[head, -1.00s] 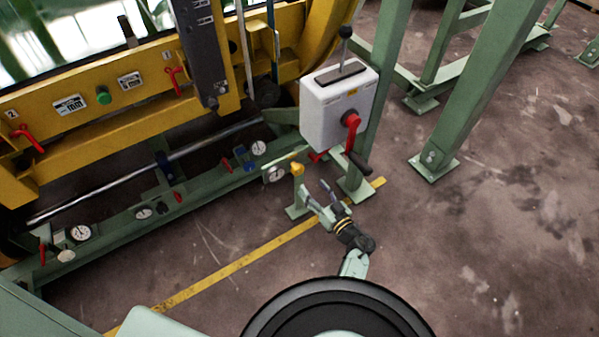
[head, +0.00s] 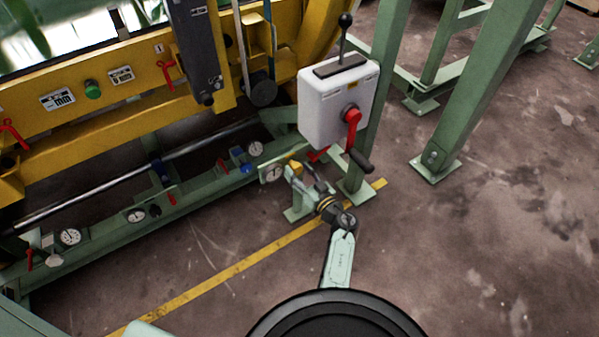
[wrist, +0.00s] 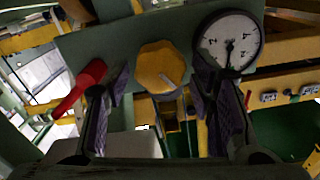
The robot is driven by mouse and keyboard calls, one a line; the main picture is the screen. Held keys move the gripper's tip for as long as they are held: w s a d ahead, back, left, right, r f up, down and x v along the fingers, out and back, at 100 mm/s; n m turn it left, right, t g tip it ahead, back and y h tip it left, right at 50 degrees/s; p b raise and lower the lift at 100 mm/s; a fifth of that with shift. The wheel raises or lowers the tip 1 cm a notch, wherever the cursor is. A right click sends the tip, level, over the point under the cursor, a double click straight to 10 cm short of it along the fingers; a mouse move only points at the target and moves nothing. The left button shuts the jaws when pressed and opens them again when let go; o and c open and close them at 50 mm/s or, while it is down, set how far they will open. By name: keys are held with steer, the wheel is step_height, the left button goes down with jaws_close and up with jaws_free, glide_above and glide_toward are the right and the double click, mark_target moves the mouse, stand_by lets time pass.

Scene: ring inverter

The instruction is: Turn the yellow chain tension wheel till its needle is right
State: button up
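The yellow wheel (wrist: 160,67) is a faceted knob on a green plate (wrist: 112,50). It lies between and beyond the two fingertips of my gripper (wrist: 163,95) in the wrist view. My gripper is open and nothing is held; I cannot tell whether a finger touches the wheel. A round white gauge (wrist: 228,42) sits right of the wheel, its dark needle pointing about straight down in this view. The right fingertip overlaps the gauge's lower left edge. In the head view the yellow wheel (head: 296,166) shows small, with my gripper (head: 305,178) close beside it.
A red lever (wrist: 80,88) is left of the wheel, close to my left finger. In the head view a white control box (head: 337,105) with a red crank (head: 352,128) stands above and right of my gripper. Green posts (head: 480,90) stand right; the floor (head: 480,250) is open.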

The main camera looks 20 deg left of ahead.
steer(key=c, duration=0.9)
steer(key=shift+r+n+p, duration=0.1)
steer(key=shift+n+p, duration=0.7)
steer(key=shift+n, duration=0.4)
steer(key=shift+s+f+n, duration=0.1)
steer(key=shift+f+n, duration=0.1)
steer(key=shift+n, duration=1.3)
steer(key=o, duration=1.2)
steer(key=shift+c, duration=0.2)
